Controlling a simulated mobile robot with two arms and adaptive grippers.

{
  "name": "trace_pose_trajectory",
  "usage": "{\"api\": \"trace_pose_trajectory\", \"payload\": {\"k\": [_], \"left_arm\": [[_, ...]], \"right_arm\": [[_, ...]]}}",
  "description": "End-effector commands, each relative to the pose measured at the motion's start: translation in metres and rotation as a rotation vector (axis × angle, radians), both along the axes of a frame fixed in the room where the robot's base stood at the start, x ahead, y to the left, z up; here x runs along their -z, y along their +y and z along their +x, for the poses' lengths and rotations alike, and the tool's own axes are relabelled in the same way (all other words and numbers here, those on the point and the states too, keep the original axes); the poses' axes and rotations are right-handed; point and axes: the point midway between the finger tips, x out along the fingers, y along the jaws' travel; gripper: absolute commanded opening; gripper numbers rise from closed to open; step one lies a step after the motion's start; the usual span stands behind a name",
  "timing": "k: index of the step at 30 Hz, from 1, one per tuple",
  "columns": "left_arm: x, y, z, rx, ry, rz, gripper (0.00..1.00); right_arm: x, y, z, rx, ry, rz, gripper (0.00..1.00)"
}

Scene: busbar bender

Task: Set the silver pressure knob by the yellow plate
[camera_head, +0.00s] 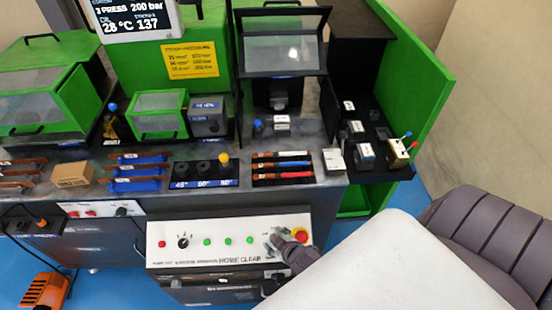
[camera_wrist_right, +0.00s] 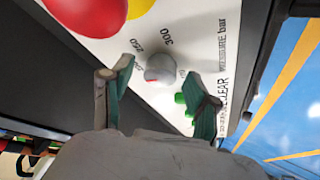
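The silver pressure knob (camera_wrist_right: 160,69) sits on the white control panel, with printed marks such as 250 and 300 around it in the right wrist view. A small red patch shows on its face; I cannot tell exactly where it points. My right gripper (camera_wrist_right: 160,78) is open, with one teal-padded finger on each side of the knob and visible gaps between. My left gripper is not in view.
The red emergency button on its yellow base (camera_head: 301,236) is close beside the right gripper. Green buttons (camera_head: 228,240) and a black selector (camera_head: 184,242) lie left along the panel. A screen (camera_head: 135,18) reads 200 bar. Busbars and tools crowd the bench above.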

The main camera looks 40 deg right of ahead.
Motion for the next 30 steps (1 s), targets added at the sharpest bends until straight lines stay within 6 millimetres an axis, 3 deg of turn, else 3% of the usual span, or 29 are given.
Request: {"api": "trace_pose_trajectory", "payload": {"k": [8,21,30], "left_arm": [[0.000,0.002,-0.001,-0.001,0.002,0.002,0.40],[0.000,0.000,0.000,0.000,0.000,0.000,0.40],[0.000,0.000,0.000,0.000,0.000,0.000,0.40]], "right_arm": [[-0.004,0.000,-0.004,-0.001,-0.002,0.000,0.60],[-0.060,0.004,-0.066,0.000,0.001,0.000,0.60],[-0.081,0.005,-0.087,0.000,0.000,0.000,0.60]]}}
